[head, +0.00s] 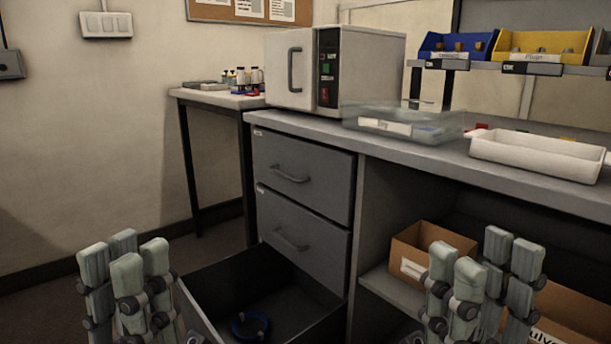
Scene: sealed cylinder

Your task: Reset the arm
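My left gripper (126,275) is at the lower left of the head view, in front of the wall and left of the open bottom drawer (195,312). Its fingers stand upright and spread, with nothing between them. My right gripper (482,280) is at the lower right, in front of the open shelf under the bench. Its fingers are also upright and spread, and I see nothing held in them. A dark round part with a blue rim (250,326) lies inside the open drawer. Both wrists are cut off by the lower edge.
The grey bench (440,160) carries a white oven-like box (345,70), a clear lidded container (400,124) and a white tray (535,155). Cardboard boxes (432,248) sit on the shelf behind my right gripper. A side table (215,97) with small bottles stands at the back left.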

